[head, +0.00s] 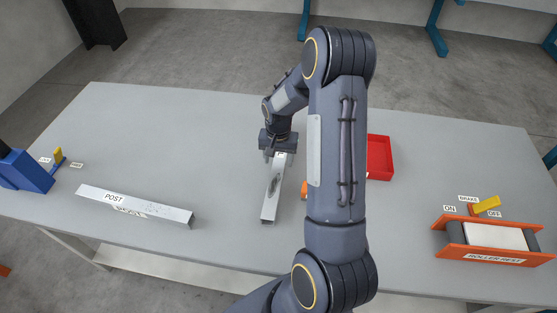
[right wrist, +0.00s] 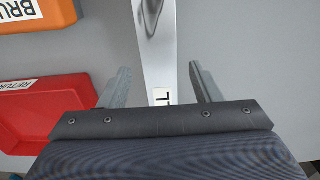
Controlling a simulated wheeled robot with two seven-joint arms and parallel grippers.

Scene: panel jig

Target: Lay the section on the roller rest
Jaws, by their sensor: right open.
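The section, a grey metal bar (head: 270,200) with an oval slot, lies on the table below my right gripper (head: 279,155). It also shows in the right wrist view (right wrist: 159,62), with a white label at its near end. My right gripper is open, with one finger on each side of the bar's labelled end. I cannot tell whether the fingers touch it. The roller rest (head: 478,257) stands at the table's right, an orange frame with dark rollers and a pale top. Its yellow brake lever (head: 486,205) is beside the OFF label. My left gripper is not in view.
A longer bar marked POST (head: 150,209) lies at the left. A blue device (head: 22,172) stands at the left edge. A red tray (head: 380,158) is right of my arm, and an orange bin (right wrist: 30,14) shows in the wrist view. The table between arm and roller rest is clear.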

